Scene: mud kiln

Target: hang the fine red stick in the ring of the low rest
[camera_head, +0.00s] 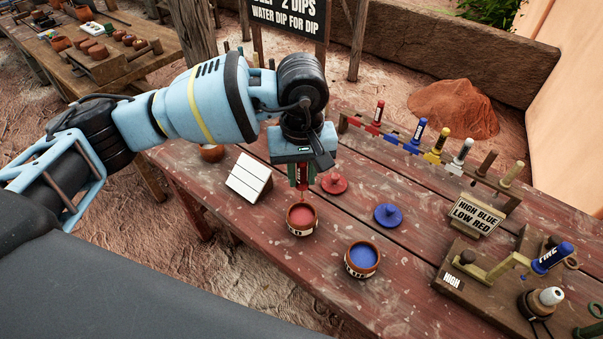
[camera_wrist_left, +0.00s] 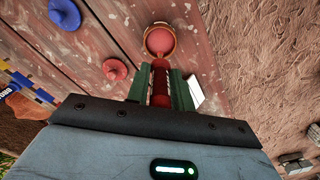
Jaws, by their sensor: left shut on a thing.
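My left gripper (camera_head: 302,184) is shut on a red stick (camera_head: 302,174), held upright over the red pot (camera_head: 301,229). In the left wrist view the red stick (camera_wrist_left: 160,88) sits between the green fingers, pointing at the red pot (camera_wrist_left: 160,39). I cannot tell whether its tip touches the red contents. At the lower right, a block labelled HIGH (camera_head: 452,281) has a blue stick (camera_head: 552,257) on it. Rings show near the right edge, one by the blue stick (camera_head: 572,263) and one lower (camera_head: 596,309). I cannot pick out a rest marked low. My right gripper is out of view.
A blue pot (camera_head: 362,259), red lid (camera_head: 334,183), blue lid (camera_head: 388,215) and white tile (camera_head: 249,178) stand on the table (camera_head: 335,284). A sign reads HIGH BLUE LOW RED (camera_head: 476,215). A rack (camera_head: 400,146) with several coloured sticks runs along the back edge.

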